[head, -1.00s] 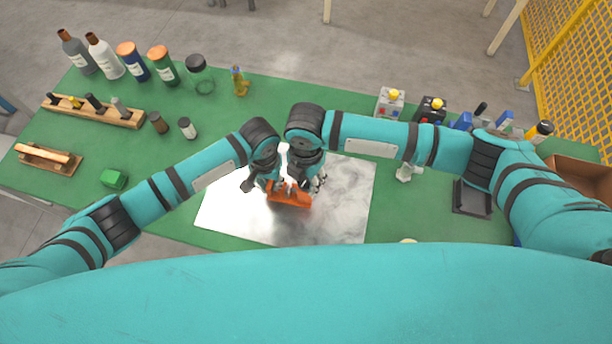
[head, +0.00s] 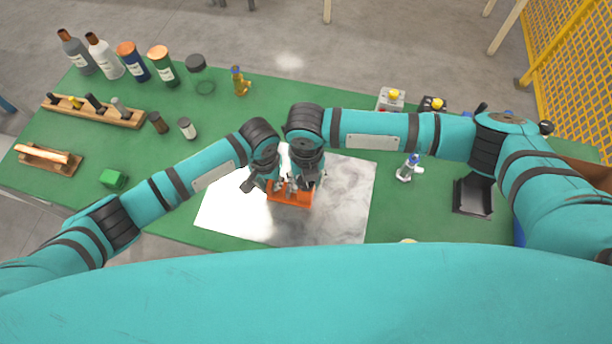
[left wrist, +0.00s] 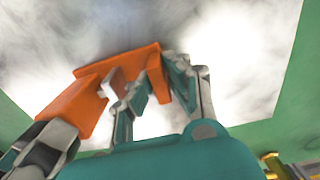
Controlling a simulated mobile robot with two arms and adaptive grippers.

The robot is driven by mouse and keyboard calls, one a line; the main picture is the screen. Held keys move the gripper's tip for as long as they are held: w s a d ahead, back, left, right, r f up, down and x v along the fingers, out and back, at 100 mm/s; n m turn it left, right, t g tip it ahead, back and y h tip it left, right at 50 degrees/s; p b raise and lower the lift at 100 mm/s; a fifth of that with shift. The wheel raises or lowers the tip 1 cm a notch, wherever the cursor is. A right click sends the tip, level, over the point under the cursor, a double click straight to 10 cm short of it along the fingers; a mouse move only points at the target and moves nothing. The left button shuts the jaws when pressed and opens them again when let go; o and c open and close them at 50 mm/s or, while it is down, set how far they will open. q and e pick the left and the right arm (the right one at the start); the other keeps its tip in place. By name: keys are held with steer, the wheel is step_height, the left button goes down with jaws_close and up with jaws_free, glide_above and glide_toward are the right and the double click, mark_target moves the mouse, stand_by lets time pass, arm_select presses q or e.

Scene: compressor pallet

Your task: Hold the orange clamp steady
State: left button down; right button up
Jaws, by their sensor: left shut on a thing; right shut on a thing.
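The orange clamp (head: 290,198) is over the marble slab (head: 340,205), near its middle. It also shows in the left wrist view (left wrist: 75,107). My left gripper (head: 270,187) is shut on it from the left; in the left wrist view the left fingers (left wrist: 155,95) straddle an orange part. My right gripper (head: 307,184) is shut on the clamp's right side; its grey and dark finger parts show at the lower left of the left wrist view (left wrist: 48,145). The fingers partly hide the clamp. I cannot tell whether it touches the slab.
The green table has several bottles (head: 108,58) at the back left, a wooden rack (head: 92,112) and a green block (head: 113,179) at left. A small white-and-blue bottle (head: 407,169) and a black tray (head: 472,196) stand right of the slab. The front left tabletop is clear.

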steer(key=shift+r+n, duration=0.1)
steer(key=shift+n, duration=0.5)
steer(key=o, duration=1.1)
steer(key=shift+o, duration=0.2)
step_height(320, 180, up, 12)
